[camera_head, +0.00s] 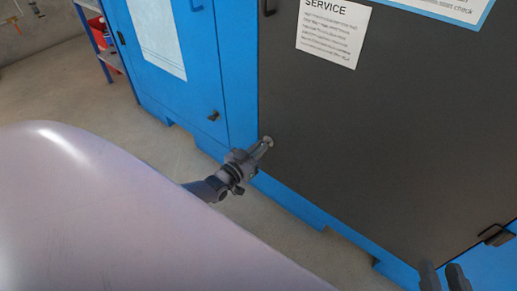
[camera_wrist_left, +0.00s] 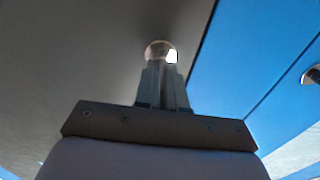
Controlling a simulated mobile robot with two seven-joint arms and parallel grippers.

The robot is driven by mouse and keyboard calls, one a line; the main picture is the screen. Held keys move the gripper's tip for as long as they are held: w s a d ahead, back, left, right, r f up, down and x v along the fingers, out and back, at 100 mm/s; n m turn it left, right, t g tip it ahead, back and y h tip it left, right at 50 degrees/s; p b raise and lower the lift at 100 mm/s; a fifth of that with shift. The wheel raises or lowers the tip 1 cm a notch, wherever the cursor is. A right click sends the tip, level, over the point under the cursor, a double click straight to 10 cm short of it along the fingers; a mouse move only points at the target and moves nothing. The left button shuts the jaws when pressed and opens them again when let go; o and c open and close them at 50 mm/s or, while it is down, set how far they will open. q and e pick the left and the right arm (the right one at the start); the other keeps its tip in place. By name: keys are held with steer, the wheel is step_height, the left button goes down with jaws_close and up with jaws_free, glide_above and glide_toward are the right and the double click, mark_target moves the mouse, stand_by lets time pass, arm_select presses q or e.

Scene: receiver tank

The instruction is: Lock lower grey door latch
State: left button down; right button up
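The large dark grey door (camera_head: 390,120) fills the right side of the head view. Its lower latch (camera_head: 268,140) is a small round metal piece near the door's lower left edge. My left gripper (camera_head: 263,147) reaches it from the lower left. In the left wrist view the latch's round metal face (camera_wrist_left: 158,48) shows just beyond the fingertips (camera_wrist_left: 163,66). The fingers are close together with their tips at the latch and appear shut on it. They hide its grip part, so its turn angle cannot be read. My right gripper (camera_head: 443,277) is open and empty at the bottom right.
A blue door (camera_head: 185,75) with a dark latch (camera_head: 213,116) stands to the left. A dark handle (camera_head: 268,8) is higher on the grey door, and a dark fitting (camera_head: 497,235) is at its lower right. Concrete floor (camera_head: 50,85) is open at left.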

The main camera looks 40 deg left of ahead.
arm_select(q)
steer(key=shift+m, duration=0.4)
steer(key=m, duration=1.7)
steer(key=shift+s+d+f, duration=0.1)
steer(key=shift+d+f, duration=0.1)
steer(key=shift+f, duration=0.1)
arm_select(e)
steer(key=shift+d+r, duration=0.1)
steer(key=shift+d, duration=0.05)
arm_select(q)
steer(key=c, duration=1.2)
jaws_free()
